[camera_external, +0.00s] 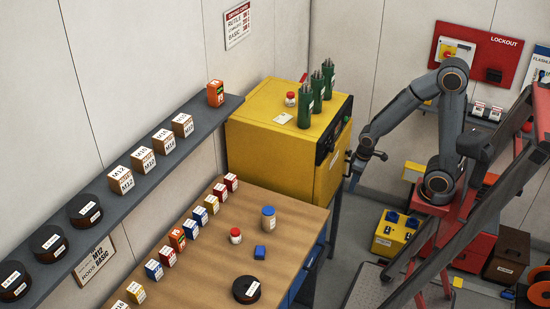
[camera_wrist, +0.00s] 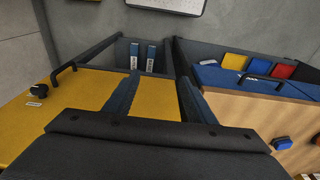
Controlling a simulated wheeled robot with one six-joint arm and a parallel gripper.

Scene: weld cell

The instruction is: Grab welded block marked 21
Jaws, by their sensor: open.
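No marking 21 is readable in either view, so I cannot tell which thing is the welded block. My gripper (camera_external: 367,157) is in front of the yellow cabinet (camera_external: 255,150) in the external view, at the end of my raised arm. In the wrist view my gripper (camera_wrist: 157,90) is open, its two fingers apart with only a yellow surface visible between them.
Small boxes (camera_external: 177,238) line the bench's left side, near a blue-lidded jar (camera_external: 268,218), a red-capped jar (camera_external: 235,236) and a black disc (camera_external: 246,290). Green cylinders (camera_external: 305,106) stand on the cabinet. A shelf (camera_external: 100,204) runs along the wall. A red ladder (camera_external: 541,110) stands right.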

